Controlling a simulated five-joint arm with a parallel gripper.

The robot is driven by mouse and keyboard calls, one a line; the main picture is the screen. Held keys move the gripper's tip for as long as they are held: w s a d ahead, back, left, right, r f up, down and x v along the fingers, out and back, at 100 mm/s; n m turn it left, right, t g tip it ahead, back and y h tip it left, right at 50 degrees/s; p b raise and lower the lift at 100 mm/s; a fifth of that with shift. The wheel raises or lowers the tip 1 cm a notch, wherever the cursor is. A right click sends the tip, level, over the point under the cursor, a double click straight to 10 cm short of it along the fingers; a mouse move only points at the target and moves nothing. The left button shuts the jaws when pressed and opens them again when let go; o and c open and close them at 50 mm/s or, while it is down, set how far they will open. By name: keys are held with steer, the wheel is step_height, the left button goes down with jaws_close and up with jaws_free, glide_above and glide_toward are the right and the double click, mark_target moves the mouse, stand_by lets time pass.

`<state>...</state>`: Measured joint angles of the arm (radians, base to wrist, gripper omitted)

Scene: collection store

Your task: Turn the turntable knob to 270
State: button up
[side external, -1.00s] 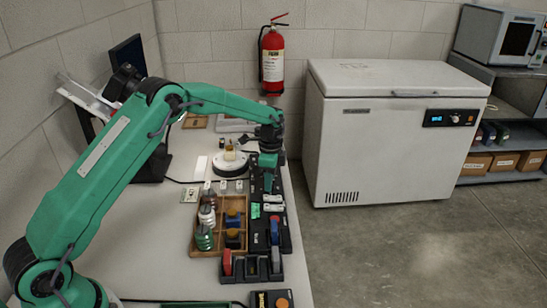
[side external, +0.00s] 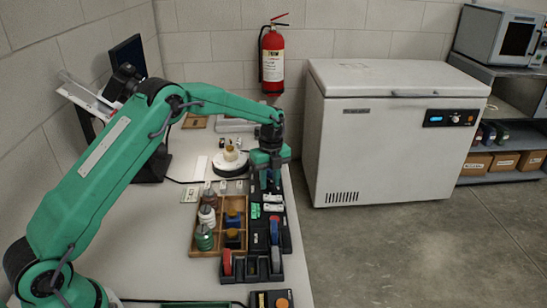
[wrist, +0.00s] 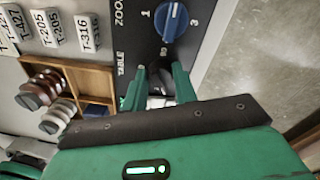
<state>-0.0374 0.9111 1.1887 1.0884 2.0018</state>
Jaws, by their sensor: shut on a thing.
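My gripper (wrist: 160,92) reaches down over the black control panel (wrist: 130,22), with its two green fingers shut on the turntable knob (wrist: 158,88) beside the label TABLE. The knob shows as a pale and dark piece between the fingers; its pointer is hidden. A small "90" mark shows above it. In the side external view my gripper (side external: 266,180) is at the panel's far end. The round turntable (side external: 229,169), white with a dark base, stands just left of it and carries a small pale object (side external: 230,153).
A blue ZOOM knob (wrist: 173,21) with marks 1 and 3 sits close by on the panel. A wooden tray (side external: 193,240) with spools lies left of the panel, near labelled tags (wrist: 46,27). The table's right edge is close; a white chest freezer (side external: 375,140) stands beyond.

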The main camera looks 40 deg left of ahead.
steer(key=m, duration=0.3)
steer(key=shift+d+m, duration=0.15)
steer(key=shift+m, duration=0.15)
steer(key=shift+s+d+m, duration=0.1)
steer(key=shift+d+m, duration=0.05)
steer(key=shift+m, duration=1.35)
steer(key=o, duration=1)
steer(key=shift+r, duration=0.1)
